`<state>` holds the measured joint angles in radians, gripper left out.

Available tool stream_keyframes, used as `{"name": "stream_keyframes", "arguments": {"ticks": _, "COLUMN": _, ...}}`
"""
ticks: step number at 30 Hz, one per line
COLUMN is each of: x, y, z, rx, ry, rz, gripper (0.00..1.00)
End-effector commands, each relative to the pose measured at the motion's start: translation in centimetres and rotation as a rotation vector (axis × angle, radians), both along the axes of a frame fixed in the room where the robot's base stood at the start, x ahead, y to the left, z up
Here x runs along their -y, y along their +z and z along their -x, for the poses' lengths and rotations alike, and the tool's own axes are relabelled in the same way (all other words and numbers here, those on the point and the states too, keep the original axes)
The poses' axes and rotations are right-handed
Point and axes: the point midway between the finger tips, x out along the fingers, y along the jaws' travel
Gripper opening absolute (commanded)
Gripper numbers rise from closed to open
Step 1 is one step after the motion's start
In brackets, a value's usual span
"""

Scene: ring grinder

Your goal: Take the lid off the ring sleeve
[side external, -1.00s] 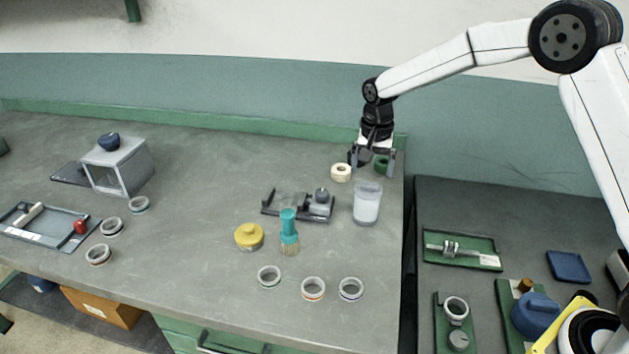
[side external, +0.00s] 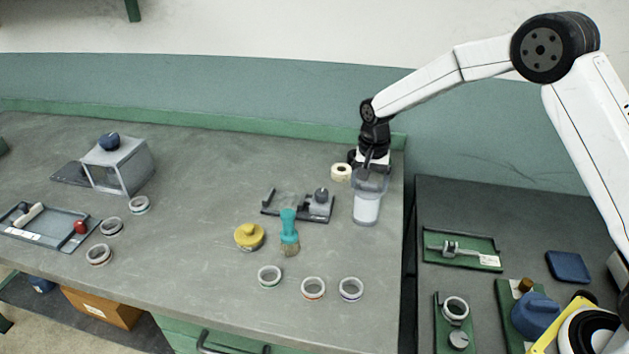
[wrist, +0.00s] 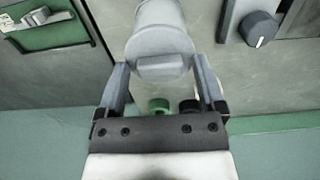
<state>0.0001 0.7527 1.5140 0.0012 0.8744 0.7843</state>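The ring sleeve (side external: 367,208) is a translucent upright cylinder with whitish contents, standing near the bench's right edge. In the wrist view its round grey lid (wrist: 158,45) has a raised bar-shaped grip on top. My gripper (side external: 371,180) is at the top of the sleeve and hides part of the lid in the side view. In the wrist view my gripper (wrist: 161,66) is open, with one finger on each side of the lid. Gaps seem to show between the fingers and the grip; contact is not clear.
A cream roll (side external: 341,172) stands just left of my gripper. A green roll (wrist: 159,105) and a dark one (wrist: 188,106) lie behind the sleeve. A dark fixture with a knob (side external: 321,200), a teal brush (side external: 289,228) and a yellow pot (side external: 249,237) stand to the left.

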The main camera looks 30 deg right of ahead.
Motion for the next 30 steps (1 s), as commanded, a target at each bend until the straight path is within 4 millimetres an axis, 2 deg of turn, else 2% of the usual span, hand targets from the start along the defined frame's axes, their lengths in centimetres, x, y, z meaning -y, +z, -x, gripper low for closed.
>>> {"name": "stream_keyframes", "arguments": {"ticks": 1, "x": 0.0, "y": 0.0, "z": 0.0, "rx": 0.0, "ry": 0.0, "rz": 0.0, "gripper": 0.68}}
{"name": "stream_keyframes", "arguments": {"ticks": 7, "x": 0.0, "y": 0.0, "z": 0.0, "rx": 0.0, "ry": 0.0, "rz": 0.0, "gripper": 0.06}}
{"name": "stream_keyframes", "arguments": {"ticks": 20, "x": 0.0, "y": 0.7, "z": 0.0, "rx": 0.001, "ry": 0.0, "rz": 0.0, "gripper": 0.05}}
{"name": "stream_keyframes", "arguments": {"ticks": 28, "x": 0.0, "y": 3.4, "z": 0.0, "rx": 0.004, "ry": 0.0, "rz": 0.001, "gripper": 0.05}}
{"name": "stream_keyframes", "arguments": {"ticks": 30, "x": 0.0, "y": 3.9, "z": 0.6, "rx": 0.002, "ry": 0.0, "rz": 0.001, "gripper": 0.05}}
